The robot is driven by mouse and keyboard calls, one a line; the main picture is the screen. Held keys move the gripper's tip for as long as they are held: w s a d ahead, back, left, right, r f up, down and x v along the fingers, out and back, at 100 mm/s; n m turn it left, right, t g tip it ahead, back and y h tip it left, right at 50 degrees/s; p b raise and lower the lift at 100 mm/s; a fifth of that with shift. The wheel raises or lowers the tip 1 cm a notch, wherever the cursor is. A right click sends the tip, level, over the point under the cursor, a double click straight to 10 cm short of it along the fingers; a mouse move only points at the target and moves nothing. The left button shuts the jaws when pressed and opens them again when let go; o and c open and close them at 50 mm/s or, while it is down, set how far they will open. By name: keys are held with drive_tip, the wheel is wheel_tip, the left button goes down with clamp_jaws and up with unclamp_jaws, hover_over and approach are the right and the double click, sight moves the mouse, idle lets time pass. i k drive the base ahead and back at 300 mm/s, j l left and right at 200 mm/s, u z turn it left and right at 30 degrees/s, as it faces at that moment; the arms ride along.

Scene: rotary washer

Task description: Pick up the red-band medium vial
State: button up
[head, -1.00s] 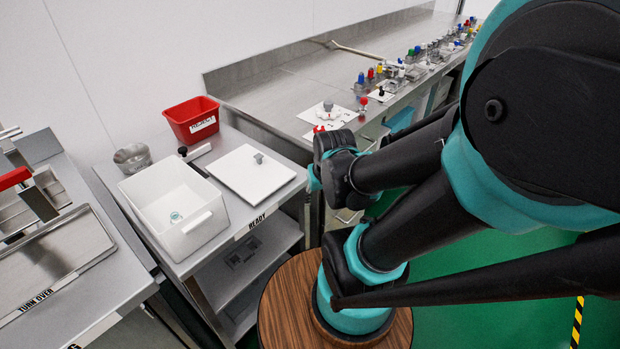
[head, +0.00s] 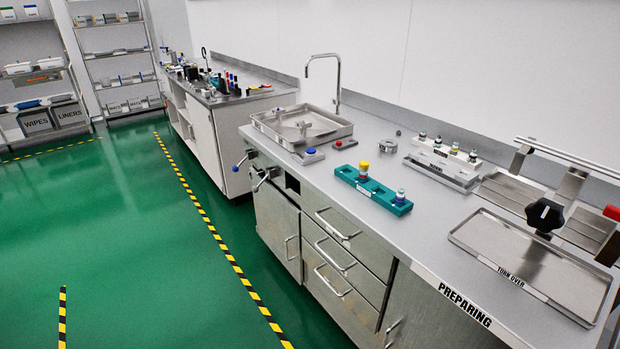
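A teal rack (head: 378,188) lies on the steel counter and holds vials upright. One has a yellow cap (head: 363,169); a smaller one with a grey-blue top (head: 399,196) stands near the rack's right end. A white rack (head: 443,158) behind it to the right holds several small vials with dark and grey tops (head: 455,148). The bands are too small to read, so I cannot tell which one is the red-band medium vial. My gripper is not in view.
A sink with a tall faucet (head: 337,75) is left of the teal rack, with blue (head: 310,151) and red (head: 345,143) buttons nearby. A tray marked TURN OVER (head: 535,260) and a black knob (head: 545,214) are at the right. Green floor (head: 120,240) is open at the left.

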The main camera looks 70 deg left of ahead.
sight(362, 176)
drive_tip(key=u, duration=2)
drive_tip(key=l+u, duration=0.15)
drive_tip(key=u, duration=0.3)
drive_tip(key=z, duration=0.35)
drive_tip(key=i+j+z, duration=0.1)
drive_tip(key=j+z, duration=0.25)
drive_tip(key=j, duration=0.15)
drive_tip(key=j+z, duration=0.3)
drive_tip(key=j, duration=0.25)
